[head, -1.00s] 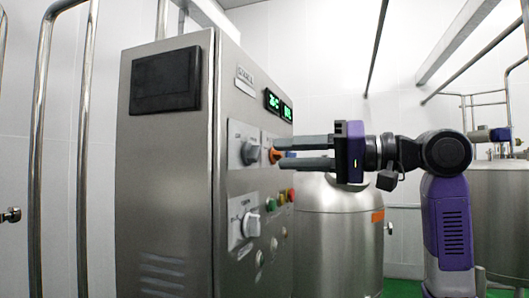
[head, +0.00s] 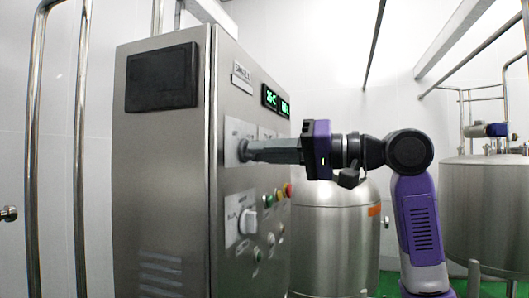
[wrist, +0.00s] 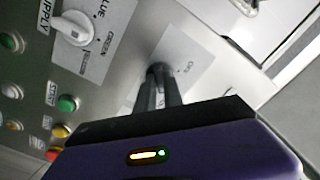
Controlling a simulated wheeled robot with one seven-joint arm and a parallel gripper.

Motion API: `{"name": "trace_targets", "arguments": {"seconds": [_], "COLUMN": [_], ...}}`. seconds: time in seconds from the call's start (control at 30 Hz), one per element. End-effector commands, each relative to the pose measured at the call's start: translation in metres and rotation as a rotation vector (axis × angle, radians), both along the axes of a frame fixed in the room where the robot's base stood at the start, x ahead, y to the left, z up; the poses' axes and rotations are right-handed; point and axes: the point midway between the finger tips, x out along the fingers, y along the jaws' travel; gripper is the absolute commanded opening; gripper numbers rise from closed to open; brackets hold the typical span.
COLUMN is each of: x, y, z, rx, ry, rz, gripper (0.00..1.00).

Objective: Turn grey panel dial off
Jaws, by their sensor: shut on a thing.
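The grey panel dial (head: 241,150) is the upper left dial on the steel cabinet's front, on a pale label plate (head: 233,132). My gripper (head: 248,151) reaches it from the right, level, with both fingers shut on the dial and mostly covering it. In the wrist view my gripper (wrist: 155,82) has its long dark fingers close together, their tips at the dial (wrist: 157,69). The dial's pointer direction is hidden by the fingers.
The steel cabinet (head: 160,200) carries a lit green display (head: 270,98), a white supply valve dial (head: 248,222) below, and several push buttons (head: 280,195). The orange dial is hidden behind my gripper. A steel tank (head: 335,235) stands behind.

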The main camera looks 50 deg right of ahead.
Motion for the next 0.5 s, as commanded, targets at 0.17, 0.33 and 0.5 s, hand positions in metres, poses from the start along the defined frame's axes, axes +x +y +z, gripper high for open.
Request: {"name": "trace_targets", "arguments": {"seconds": [0.17, 0.33, 0.5], "x": [-0.0001, 0.0001, 0.0002], "y": [-0.0002, 0.0, -0.0002], "z": [-0.0004, -0.0011, -0.0018], "rx": [-0.007, -0.047, -0.137], "ry": [-0.002, -0.016, -0.049], "rz": [-0.001, 0.0, 0.001], "gripper": [0.0, 0.0, 0.0]}}
